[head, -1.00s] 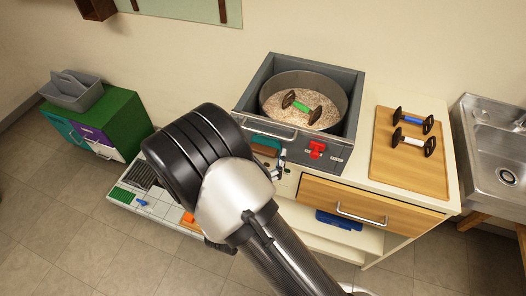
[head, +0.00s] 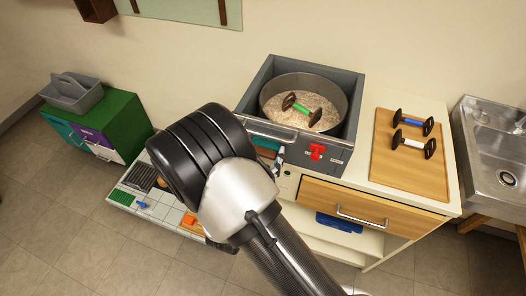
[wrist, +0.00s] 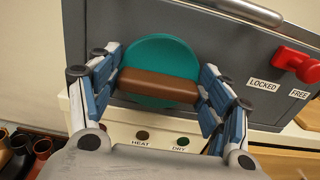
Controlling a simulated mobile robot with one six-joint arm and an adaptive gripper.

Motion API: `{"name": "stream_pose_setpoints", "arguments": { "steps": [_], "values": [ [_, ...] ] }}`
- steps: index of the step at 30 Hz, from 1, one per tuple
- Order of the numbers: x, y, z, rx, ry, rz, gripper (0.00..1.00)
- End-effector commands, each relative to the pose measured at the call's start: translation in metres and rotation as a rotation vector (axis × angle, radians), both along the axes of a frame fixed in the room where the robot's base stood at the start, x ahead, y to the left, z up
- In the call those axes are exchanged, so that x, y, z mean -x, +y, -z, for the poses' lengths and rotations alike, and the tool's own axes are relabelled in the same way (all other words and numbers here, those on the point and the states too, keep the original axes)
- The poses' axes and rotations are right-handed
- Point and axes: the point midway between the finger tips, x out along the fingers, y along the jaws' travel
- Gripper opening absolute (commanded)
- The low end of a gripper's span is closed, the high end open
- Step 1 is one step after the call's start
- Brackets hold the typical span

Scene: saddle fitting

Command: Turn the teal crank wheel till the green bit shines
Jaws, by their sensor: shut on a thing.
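The teal crank wheel (wrist: 178,50) is on the grey front panel, with a brown grip bar (wrist: 157,85) across it. My gripper (wrist: 160,82) is shut on the brown bar, one blue-padded finger at each end. In the head view, part of the teal wheel (head: 266,142) shows behind my wrist; my fingers are mostly hidden there. Below the wheel are two round lights: a dark brown one (wrist: 142,135) marked HEAT and a green one (wrist: 182,142) marked DRY. The green one looks dark, with no clear glow.
A red lever (wrist: 297,62) stands right of the wheel, near LOCKED and FREE labels. Above is a grey box (head: 357,100) with a round pan of grains and a green-barred piece (head: 302,107). A wooden board (head: 390,175) with two barred pieces lies right.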

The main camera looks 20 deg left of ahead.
Motion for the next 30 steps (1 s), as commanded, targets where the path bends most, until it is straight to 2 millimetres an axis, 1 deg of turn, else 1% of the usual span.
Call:
{"name": "stream_pose_setpoints", "arguments": {
  "steps": [7,13,17,30],
  "values": [
    [0.0001,0.0001,-0.0006,0.03,0.002,0.0,0.48],
    [0.0001,0.0005,-0.0015,0.126,0.01,0.0,0.48],
    [0.0001,0.0008,-0.0022,0.226,0.018,0.0,0.48],
    [-0.0001,0.0024,-0.0019,0.639,0.049,0.0,0.48]
  ]
}}
